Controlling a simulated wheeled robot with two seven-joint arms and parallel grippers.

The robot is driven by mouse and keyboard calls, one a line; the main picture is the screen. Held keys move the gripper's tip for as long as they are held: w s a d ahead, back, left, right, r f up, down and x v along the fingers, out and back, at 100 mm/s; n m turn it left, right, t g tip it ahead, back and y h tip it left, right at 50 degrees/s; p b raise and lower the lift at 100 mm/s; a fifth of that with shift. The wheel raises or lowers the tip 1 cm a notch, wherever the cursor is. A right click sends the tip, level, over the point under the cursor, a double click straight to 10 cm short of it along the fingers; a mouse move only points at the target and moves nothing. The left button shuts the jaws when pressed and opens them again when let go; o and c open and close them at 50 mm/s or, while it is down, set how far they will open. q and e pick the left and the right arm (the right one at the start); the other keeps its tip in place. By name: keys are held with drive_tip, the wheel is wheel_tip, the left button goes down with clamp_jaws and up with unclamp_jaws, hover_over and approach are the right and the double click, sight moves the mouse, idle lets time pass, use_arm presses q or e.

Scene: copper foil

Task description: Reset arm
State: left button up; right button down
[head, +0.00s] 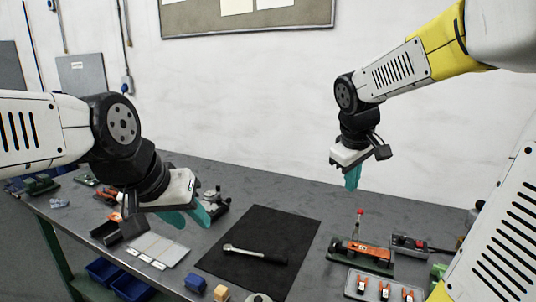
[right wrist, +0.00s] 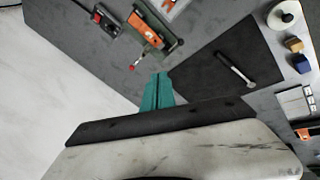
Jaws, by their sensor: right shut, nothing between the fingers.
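My right gripper (head: 352,178) hangs in the air over the back right of the bench, in front of the white wall. Its teal fingers are shut together with nothing between them; they also show in the right wrist view (right wrist: 157,92). My left gripper (head: 188,217) is in the air over the left part of the bench, pointing down. Its teal fingers look spread apart and nothing shows between them. Neither gripper appears to touch anything.
A black mat (head: 270,222) with a ratchet wrench (head: 254,254) lies mid-bench. An orange tool on a green fixture (head: 360,255) stands right of it. Blue and yellow blocks (head: 195,283) sit at the front. Blue bins (head: 131,286) are at lower left.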

drive_tip(key=s+a+m+t+y, duration=0.1)
drive_tip(key=s+a+m+y, duration=0.1)
drive_tip(key=s, duration=0.5)
drive_tip(key=s+a+m+t+y, duration=0.1)
drive_tip(key=s+a+m+y, duration=0.1)
drive_tip(key=s, duration=0.6)
drive_tip(key=a+m, duration=0.1)
drive_tip(key=a, duration=0.1)
drive_tip(key=shift+a+m, duration=0.3)
drive_tip(key=shift+a, duration=0.05)
drive_tip(key=shift+s+d, duration=0.15)
drive_tip(key=shift+s, duration=0.05)
